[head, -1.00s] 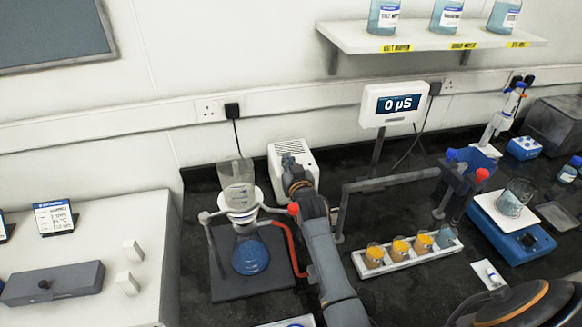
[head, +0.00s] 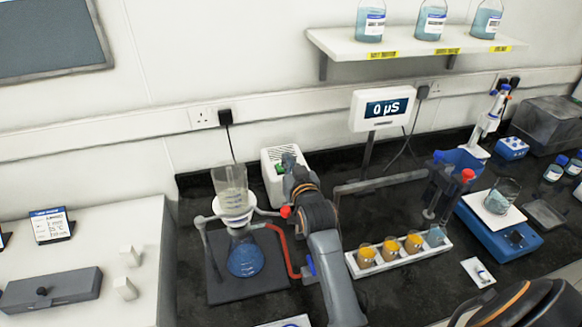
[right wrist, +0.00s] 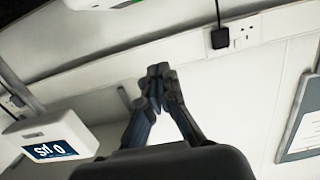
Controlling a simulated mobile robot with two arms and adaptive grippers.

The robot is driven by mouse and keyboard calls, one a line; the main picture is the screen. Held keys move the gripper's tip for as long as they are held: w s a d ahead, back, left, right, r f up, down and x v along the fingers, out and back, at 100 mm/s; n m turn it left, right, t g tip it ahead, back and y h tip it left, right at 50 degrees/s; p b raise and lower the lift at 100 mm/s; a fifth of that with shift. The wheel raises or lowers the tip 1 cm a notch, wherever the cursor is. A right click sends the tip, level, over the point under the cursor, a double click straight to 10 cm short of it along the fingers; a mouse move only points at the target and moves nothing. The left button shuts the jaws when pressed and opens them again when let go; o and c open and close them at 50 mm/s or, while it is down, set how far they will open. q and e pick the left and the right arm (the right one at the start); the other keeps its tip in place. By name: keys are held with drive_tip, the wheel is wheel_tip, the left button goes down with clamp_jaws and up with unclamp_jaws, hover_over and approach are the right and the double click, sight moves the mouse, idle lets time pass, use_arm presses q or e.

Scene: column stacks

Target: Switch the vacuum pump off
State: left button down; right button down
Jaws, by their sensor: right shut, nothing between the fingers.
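The vacuum pump (head: 271,156) is a white box at the back of the bench, behind the filter flask (head: 245,258). A green patch (head: 280,169) shows on its front, beside my fingers; whether this is the switch or a light I cannot tell. My right gripper (head: 289,160) is shut and empty, its fingertips in front of the pump and overlapping it in the head view. I cannot tell whether they touch it. The right wrist view shows the closed fingers (right wrist: 157,70), with a white edge and a green mark at the top. My left gripper is not in view.
A funnel (head: 232,200) stands on the flask, with a red hose (head: 287,248) beside my right arm. A display (head: 383,109) reads 0 µS. A rack (head: 398,257) of small beakers and a blue balance (head: 497,228) stand to the right.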

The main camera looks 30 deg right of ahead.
drive_tip(key=shift+s+a+r, duration=0.2)
drive_tip(key=shift+s+r, duration=0.1)
drive_tip(key=shift+s, duration=0.35)
drive_tip(key=shift+s+a+r, duration=0.15)
drive_tip(key=shift+s+r, duration=0.15)
drive_tip(key=shift+s, duration=0.3)
drive_tip(key=shift+w+f, duration=0.1)
